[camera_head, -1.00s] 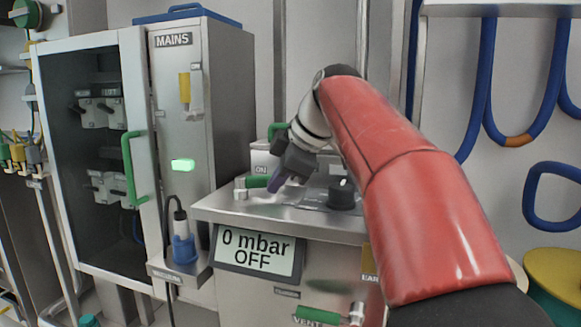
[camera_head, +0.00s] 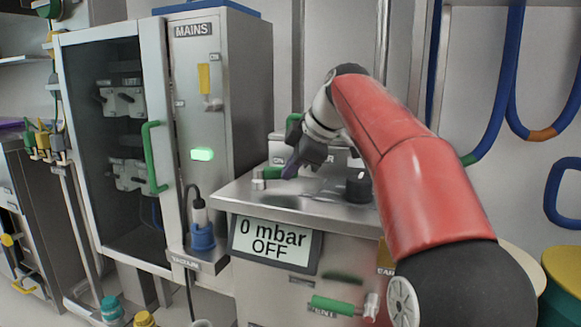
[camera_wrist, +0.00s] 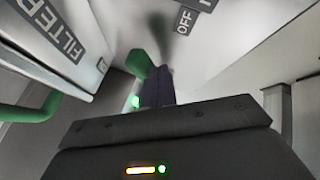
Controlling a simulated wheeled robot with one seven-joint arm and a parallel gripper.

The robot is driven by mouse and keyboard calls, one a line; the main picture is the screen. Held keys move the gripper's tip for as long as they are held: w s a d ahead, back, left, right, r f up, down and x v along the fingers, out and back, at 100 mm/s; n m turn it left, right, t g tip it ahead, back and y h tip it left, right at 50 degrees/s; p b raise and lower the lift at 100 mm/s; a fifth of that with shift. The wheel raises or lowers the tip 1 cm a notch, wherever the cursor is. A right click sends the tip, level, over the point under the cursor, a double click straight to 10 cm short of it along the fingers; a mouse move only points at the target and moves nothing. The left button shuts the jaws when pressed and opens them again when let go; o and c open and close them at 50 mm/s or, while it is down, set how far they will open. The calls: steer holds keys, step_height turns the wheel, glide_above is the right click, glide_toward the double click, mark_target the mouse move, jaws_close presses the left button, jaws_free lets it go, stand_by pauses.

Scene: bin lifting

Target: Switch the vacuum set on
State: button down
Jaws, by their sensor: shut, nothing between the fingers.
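The vacuum set is a steel cabinet (camera_head: 335,212) in the middle of the head view. Its display (camera_head: 275,243) reads 0 mbar OFF. A green-handled lever (camera_head: 271,173) lies on its top, with its metal pivot at the left. My gripper (camera_head: 291,171) is shut, its dark purple fingers at the right end of the green handle; I cannot tell whether they touch it. In the wrist view the fingers (camera_wrist: 159,87) point at the green handle (camera_wrist: 140,64), and an OFF label (camera_wrist: 183,21) shows beyond. The ON label is largely hidden behind my gripper in the head view.
A black knob (camera_head: 358,187) stands right of my gripper on the top. A second green lever (camera_head: 333,305) is on the front. The MAINS cabinet (camera_head: 215,110) at the left has a lit green lamp (camera_head: 202,154). Blue hoses (camera_head: 497,95) hang at the right.

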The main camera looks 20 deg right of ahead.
steer(key=shift+w+d+n+p, duration=0.15)
steer(key=shift+w+n+p, duration=0.15)
steer(key=shift+n, duration=0.1)
steer(key=shift+w+d+r+n+g+y+p, duration=0.15)
steer(key=shift+w+d+n+g+y+p, duration=0.1)
steer(key=shift+w+n+g+y+p, duration=0.5)
steer(key=shift+w+d+t+p, duration=0.25)
steer(key=shift+w+p, duration=0.25)
steer(key=shift+w, duration=0.4)
steer(key=shift+w+p, duration=0.3)
steer(key=shift+w, duration=0.4)
steer(key=shift+f, duration=0.2)
